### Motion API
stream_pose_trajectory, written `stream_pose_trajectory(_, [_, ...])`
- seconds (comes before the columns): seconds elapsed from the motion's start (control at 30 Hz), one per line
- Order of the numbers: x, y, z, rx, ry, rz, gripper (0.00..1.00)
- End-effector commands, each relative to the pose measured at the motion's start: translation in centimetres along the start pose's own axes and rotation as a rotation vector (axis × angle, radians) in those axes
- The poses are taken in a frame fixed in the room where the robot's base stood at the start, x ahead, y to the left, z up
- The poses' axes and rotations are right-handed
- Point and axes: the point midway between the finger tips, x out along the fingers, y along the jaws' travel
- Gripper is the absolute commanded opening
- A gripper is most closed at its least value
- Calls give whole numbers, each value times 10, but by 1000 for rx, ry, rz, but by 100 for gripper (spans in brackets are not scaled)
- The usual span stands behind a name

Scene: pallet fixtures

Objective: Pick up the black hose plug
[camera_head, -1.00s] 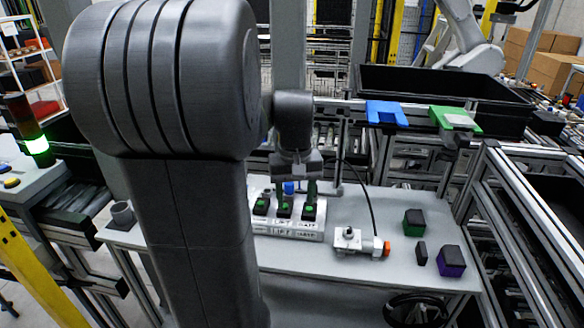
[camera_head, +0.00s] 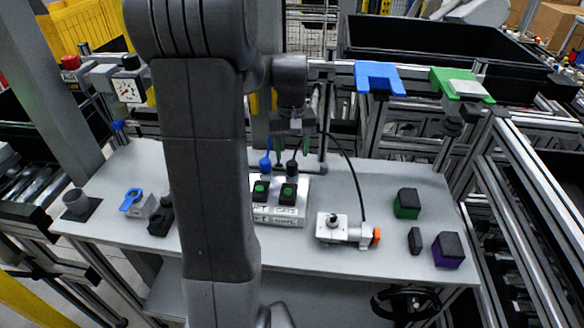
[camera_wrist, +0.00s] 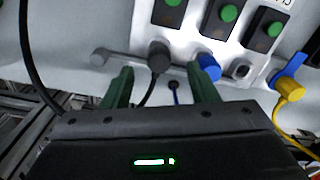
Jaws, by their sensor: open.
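The black hose plug (camera_wrist: 158,58) sits at the edge of the white button panel (camera_wrist: 240,50), with a dark hose running from it. It also shows in the head view (camera_head: 292,168) behind the green buttons. My gripper (camera_wrist: 163,78) is open, its two green fingers pointing at the panel edge. In the wrist picture the black plug lies between the finger directions, slightly beyond the tips; no contact is visible. A blue plug (camera_wrist: 209,67) is close by the right fingertip. In the head view my gripper (camera_head: 292,146) is just above and behind the panel.
A grey socket (camera_wrist: 240,70) and a yellow plug (camera_wrist: 290,88) with a blue lever lie to the right in the wrist view. A grey valve block (camera_head: 345,230), a green-black block (camera_head: 407,203) and a purple-black block (camera_head: 448,250) stand on the table's right side.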

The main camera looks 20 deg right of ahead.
Motion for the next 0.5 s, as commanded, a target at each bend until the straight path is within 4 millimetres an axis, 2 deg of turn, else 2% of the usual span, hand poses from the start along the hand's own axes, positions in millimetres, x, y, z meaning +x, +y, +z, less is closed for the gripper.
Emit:
stream_pose_trajectory(0.23, [17,0,-2,0,-4,-1,53])
stream_pose_trajectory(0.5, [52,2,-8,0,-2,-1,53])
